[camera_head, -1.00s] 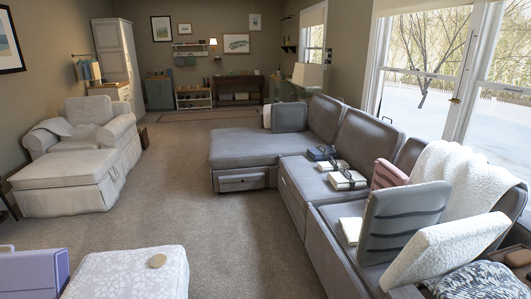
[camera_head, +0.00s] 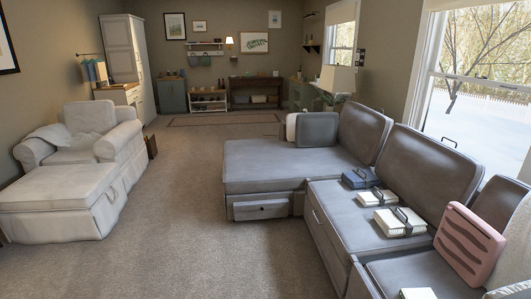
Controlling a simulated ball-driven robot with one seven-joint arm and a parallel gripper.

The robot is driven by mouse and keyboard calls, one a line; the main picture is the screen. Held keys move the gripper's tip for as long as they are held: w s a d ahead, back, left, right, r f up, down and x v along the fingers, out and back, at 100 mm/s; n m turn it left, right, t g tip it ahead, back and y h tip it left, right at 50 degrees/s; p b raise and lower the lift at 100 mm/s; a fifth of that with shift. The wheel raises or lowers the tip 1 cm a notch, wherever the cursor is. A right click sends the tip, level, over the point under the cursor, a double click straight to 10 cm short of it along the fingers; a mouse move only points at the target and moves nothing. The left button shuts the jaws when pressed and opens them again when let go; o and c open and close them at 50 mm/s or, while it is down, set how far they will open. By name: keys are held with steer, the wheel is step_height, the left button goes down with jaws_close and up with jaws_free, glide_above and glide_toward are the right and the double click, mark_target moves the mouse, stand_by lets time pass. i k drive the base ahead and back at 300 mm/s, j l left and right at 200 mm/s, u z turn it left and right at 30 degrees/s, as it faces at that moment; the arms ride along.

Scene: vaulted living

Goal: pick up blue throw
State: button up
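I cannot clearly identify a blue throw. A dark blue, flat bundle (camera_head: 360,178) with a black strap lies on the grey sofa (camera_head: 340,222); I cannot tell whether it is folded cloth. A pale greyish cloth (camera_head: 48,138) is draped over the left arm of the cream armchair (camera_head: 91,120), and its colour does not look blue. My gripper is not in view.
Two white strapped bundles (camera_head: 377,197) (camera_head: 400,221) lie near the blue one. A pink ridged cushion (camera_head: 469,243) leans on the sofa's right part. A cream ottoman (camera_head: 57,200) stands before the armchair. The carpet (camera_head: 185,210) between ottoman and sofa is clear.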

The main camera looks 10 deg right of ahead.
mark_target(357, 178)
steer(key=i, duration=1.9)
steer(key=i+z, duration=0.2)
steer(key=i, duration=0.25)
steer(key=i+j+z, duration=0.15)
steer(key=i, duration=0.3)
steer(key=i+j+z, duration=0.2)
steer(key=i, duration=0.25)
steer(key=i+j+z, duration=0.15)
steer(key=i, duration=0.25)
steer(key=i+j+z, duration=0.4)
steer(key=i, duration=0.35)
steer(key=i+j+z, duration=0.35)
steer(key=i+j, duration=0.25)
steer(key=j, duration=0.2)
